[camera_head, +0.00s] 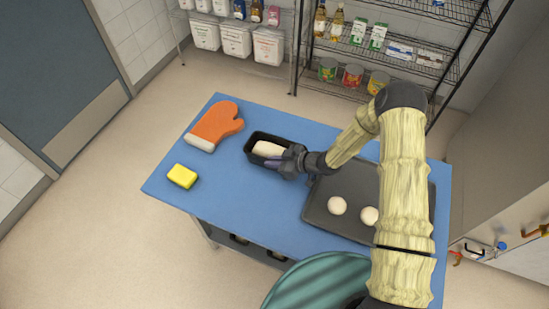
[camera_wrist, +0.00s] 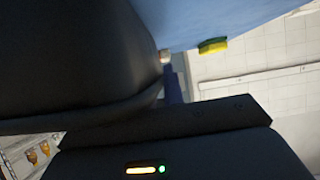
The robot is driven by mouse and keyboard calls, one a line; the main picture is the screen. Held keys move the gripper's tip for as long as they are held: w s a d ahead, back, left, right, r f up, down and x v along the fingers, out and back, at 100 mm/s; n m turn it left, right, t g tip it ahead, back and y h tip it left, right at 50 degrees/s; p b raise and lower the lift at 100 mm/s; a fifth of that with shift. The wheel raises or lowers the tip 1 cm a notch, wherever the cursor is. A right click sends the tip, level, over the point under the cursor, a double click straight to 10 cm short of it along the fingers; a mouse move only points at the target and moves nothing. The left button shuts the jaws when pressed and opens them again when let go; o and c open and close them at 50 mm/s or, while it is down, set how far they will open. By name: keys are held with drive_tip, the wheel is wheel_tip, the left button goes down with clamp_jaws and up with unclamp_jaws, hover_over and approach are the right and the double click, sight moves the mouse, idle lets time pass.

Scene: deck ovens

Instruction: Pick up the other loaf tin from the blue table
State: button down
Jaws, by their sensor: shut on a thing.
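A black loaf tin (camera_head: 252,150) with pale dough (camera_head: 268,149) in it is at the middle of the blue table (camera_head: 240,205) in the head view. My gripper (camera_head: 292,163) is at the tin's right end and shut on it. In the wrist view the dark side of the tin (camera_wrist: 75,60) fills the upper left, close to the camera. I cannot tell whether the tin rests on the table or is slightly above it. The fingertips are mostly hidden by the tin and my wrist.
An orange oven mitt (camera_head: 214,126) and a yellow sponge (camera_head: 182,176) lie left of the tin. A dark tray (camera_head: 325,210) with dough balls is on the right, under my arm. A teal round thing (camera_head: 318,283) stands at the table's front. Wire shelves (camera_head: 420,45) are behind.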

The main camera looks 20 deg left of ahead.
wheel_tip(320, 180, up, 10)
drive_tip(key=shift+b, duration=1.2)
